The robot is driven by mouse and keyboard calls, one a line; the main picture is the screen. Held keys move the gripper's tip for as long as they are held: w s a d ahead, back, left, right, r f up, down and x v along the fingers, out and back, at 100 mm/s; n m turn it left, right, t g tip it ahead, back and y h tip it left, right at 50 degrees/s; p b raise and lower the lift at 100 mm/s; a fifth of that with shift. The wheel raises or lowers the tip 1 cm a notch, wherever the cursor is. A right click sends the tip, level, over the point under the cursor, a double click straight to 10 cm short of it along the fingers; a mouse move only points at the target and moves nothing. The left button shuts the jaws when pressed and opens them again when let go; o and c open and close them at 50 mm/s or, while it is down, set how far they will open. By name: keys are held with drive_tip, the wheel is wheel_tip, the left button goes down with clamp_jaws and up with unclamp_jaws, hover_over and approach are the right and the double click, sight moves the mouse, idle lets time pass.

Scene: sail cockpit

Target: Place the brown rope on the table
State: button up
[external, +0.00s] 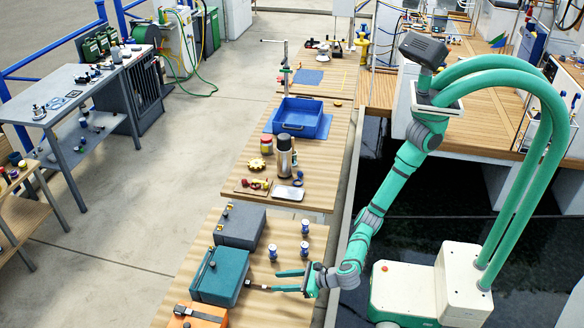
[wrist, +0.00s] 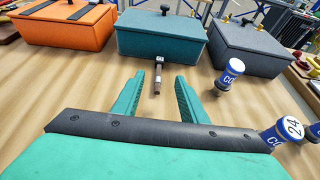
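A short brown piece with a dark head, possibly the brown rope (wrist: 157,87), shows in the wrist view just in front of the teal box (wrist: 162,38). It is small in the external view, and I cannot tell whether it joins the box. My gripper (wrist: 160,78) is open, its two green fingers on either side of the brown piece's line, with no visible contact. In the external view my gripper (external: 275,281) is low over the near wooden table (external: 292,213), pointing left at the teal box (external: 220,277).
A grey box (external: 240,227) and an orange box (external: 197,316) flank the teal box. Several blue-and-white spools (external: 304,250) stand on the table, one close to my gripper's right in the wrist view (wrist: 229,76). A blue tray (external: 302,118) sits farther back.

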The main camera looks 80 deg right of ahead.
sight(251, 283)
drive_tip(key=shift+w+a+f, duration=0.1)
drive_tip(key=shift+a+f, duration=0.05)
drive_tip(key=shift+w+f, duration=0.3)
drive_tip(key=shift+r+x, duration=0.1)
drive_tip(key=shift+x, duration=2.7)
drive_tip(key=shift+r+x, duration=0.15)
drive_tip(key=shift+x, duration=2.65)
drive_tip(key=shift+w, duration=0.1)
clamp_jaws()
